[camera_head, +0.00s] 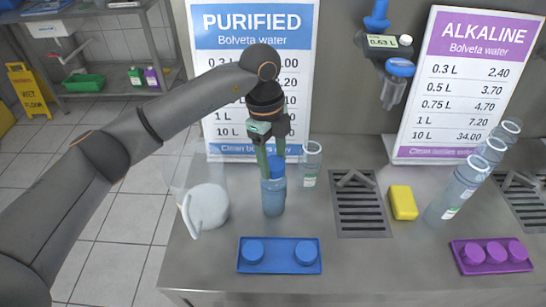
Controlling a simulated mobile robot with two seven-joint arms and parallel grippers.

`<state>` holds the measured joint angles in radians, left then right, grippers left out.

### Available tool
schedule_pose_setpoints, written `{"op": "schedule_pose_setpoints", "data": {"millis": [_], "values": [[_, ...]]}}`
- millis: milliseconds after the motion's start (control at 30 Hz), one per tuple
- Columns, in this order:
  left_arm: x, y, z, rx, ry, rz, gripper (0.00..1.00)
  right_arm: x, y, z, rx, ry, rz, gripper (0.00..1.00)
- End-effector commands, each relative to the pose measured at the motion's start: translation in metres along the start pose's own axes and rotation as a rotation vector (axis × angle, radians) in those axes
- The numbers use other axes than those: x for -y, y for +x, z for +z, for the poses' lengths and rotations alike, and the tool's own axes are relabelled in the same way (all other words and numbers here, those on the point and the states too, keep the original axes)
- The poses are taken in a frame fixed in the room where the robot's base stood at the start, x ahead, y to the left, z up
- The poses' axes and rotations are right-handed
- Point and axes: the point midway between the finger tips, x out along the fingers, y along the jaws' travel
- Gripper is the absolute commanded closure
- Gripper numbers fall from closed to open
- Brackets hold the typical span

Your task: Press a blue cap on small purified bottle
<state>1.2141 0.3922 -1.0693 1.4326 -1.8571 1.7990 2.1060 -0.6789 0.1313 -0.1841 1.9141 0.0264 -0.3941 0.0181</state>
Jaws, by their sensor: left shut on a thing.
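My left gripper (270,172) points down over a small bottle (273,199) standing upright on the metal counter. Its greenish fingers are shut on a blue cap (277,165) at the bottle's mouth. I cannot tell whether the cap is seated on the rim or just above it. The blue tray (280,267) in front holds two more blue caps, one at the left (253,251) and one at the right (306,251). My right gripper is not in view.
A clear bottle (311,165) stands close right of the gripper, a whitish jug (207,207) close left. Further right are a drain grate (361,208), a yellow sponge (402,203), several clear bottles (455,195) and a purple tray (490,267). A dispenser (385,42) hangs above.

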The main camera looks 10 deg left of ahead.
Motion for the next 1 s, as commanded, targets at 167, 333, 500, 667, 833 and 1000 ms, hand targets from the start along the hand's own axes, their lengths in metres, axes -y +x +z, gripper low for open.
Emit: {"op": "schedule_pose_setpoints", "data": {"millis": [167, 333, 500, 667, 833, 1000], "values": [[-0.0024, 0.0046, 0.0005, 0.001, -0.002, 0.012, 0.93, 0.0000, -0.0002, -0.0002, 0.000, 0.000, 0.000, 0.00], [-0.0025, 0.0046, 0.0005, 0.001, -0.001, 0.013, 0.37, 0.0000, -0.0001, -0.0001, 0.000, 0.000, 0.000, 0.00], [-0.0017, 0.0028, 0.0004, 0.001, -0.001, 0.009, 0.18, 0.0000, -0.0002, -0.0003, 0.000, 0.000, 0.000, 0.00], [-0.0012, 0.0015, 0.0002, 0.000, -0.001, 0.006, 0.05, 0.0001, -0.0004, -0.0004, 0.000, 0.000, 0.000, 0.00], [-0.0009, 0.0007, 0.0001, 0.000, 0.000, 0.004, 0.01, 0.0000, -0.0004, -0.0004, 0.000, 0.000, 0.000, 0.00], [-0.0007, 0.0003, 0.0000, 0.000, 0.000, 0.003, 0.00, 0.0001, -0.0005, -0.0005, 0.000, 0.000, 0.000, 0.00]]}}
